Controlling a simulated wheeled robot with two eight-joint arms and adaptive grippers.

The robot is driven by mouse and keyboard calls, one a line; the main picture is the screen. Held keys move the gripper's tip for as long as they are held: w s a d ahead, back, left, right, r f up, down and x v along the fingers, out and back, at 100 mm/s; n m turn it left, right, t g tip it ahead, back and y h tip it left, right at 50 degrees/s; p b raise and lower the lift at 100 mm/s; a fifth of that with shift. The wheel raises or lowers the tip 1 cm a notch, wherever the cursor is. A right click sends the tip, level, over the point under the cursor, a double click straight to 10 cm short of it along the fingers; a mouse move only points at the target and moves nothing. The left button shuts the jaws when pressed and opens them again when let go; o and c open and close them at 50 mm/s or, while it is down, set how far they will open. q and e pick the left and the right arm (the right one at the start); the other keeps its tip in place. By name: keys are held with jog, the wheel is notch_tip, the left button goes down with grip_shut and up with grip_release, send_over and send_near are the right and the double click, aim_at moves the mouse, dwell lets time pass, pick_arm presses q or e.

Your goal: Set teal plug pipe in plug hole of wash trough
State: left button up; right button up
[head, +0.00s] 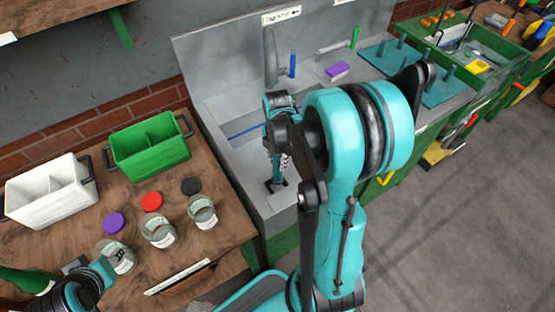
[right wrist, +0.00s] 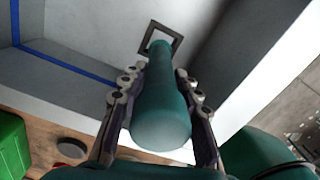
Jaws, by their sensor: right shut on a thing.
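The teal plug pipe (right wrist: 160,115) is between the two fingers of my right gripper (right wrist: 160,90), which is shut on it. Its narrow far end overlaps the dark square frame of the plug hole (right wrist: 174,37) in the right wrist view. I cannot tell whether the tip is inside the hole or above it. In the head view my right gripper (head: 277,160) points down into the grey wash trough (head: 238,112), just above the dark square of the plug hole (head: 268,188). Part of my left arm shows at the lower left; I cannot make out its gripper.
The trough's front wall (head: 283,208) is close to my right gripper. A blue line runs inside the basin. A tap (head: 270,55), purple block (head: 337,71) and teal peg board (head: 385,58) are behind. Green (head: 150,150) and white (head: 45,190) bins and jars stand left.

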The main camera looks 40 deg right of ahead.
jog(key=shift+f, duration=0.1)
jog(key=shift+f+b, duration=0.9)
jog(key=shift+f, duration=0.05)
jog(key=shift+f+b, duration=0.65)
jog(key=shift+f, duration=0.05)
jog(key=shift+f+b, duration=0.7)
jog(key=shift+f, duration=0.1)
dwell(0.6)
jog(key=o, duration=1.1)
jog(key=shift+c, duration=0.2)
jog(key=shift+r, duration=0.15)
